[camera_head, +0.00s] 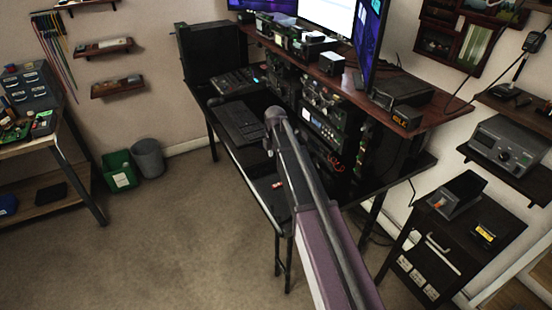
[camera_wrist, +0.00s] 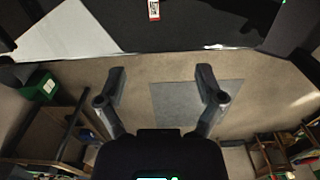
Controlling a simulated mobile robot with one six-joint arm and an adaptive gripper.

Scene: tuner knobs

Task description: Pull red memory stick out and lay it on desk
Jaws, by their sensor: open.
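A small red and white piece (camera_head: 277,185), which looks like the red memory stick, lies on the dark lower desk surface (camera_head: 256,160), just left of my arm. It also shows at the top of the wrist view (camera_wrist: 153,10), lying flat on the dark desk. In the head view my arm reaches across the desk, and I cannot make out the fingers.
A keyboard (camera_head: 238,122) lies on the desk left of my arm. Racked electronics (camera_head: 322,130) stand at its back under a red-brown shelf (camera_head: 345,85) with monitors. A dark cabinet (camera_head: 455,245) stands at right. A green bin (camera_head: 119,171) is on the open floor at left.

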